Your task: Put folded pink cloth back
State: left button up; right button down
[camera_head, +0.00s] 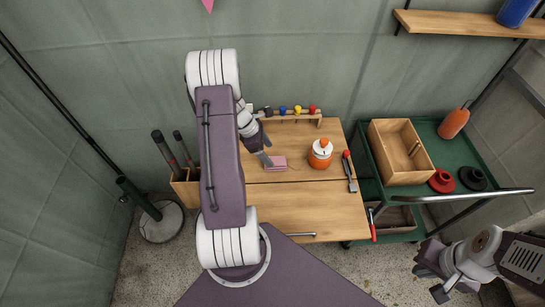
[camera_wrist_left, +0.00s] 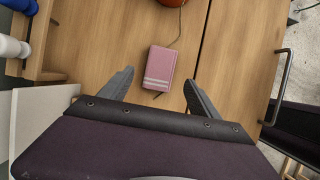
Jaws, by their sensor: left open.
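The folded pink cloth (camera_head: 276,164) lies flat on the wooden table, left of the orange pot. In the left wrist view the pink cloth (camera_wrist_left: 159,66) is a small rectangle with pale stripes across its near end. My left gripper (camera_head: 264,158) is open and empty, just at the cloth's left side in the head view. In the wrist view my left gripper's fingers (camera_wrist_left: 159,84) spread to either side of the cloth's near end, with gaps on both sides. Its height above the table is hard to tell. My right gripper (camera_head: 430,280) is open and empty, off the table at lower right.
An orange pot with a white lid (camera_head: 320,153) and a scraper (camera_head: 349,172) are right of the cloth. A small rack (camera_head: 290,117) with coloured-topped items stands behind. A green cart (camera_head: 455,155) with a wooden crate (camera_head: 385,150) stands right. The front tabletop is clear.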

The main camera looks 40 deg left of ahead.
pick_arm(q)
jog(key=v, duration=0.7)
jog(key=s+d+r+m+g+y, duration=0.1)
jog(key=s+d+m, duration=0.3)
jog(key=d+m, duration=0.6)
jog(key=s+d+r+m+y, duration=0.2)
jog(key=s+d+m, duration=0.3)
jog(key=d+m, duration=0.6)
jog(key=m, duration=0.4)
jog(key=shift+d+r+m+g+y+p, duration=0.3)
jog(key=shift+r+m+g, duration=0.1)
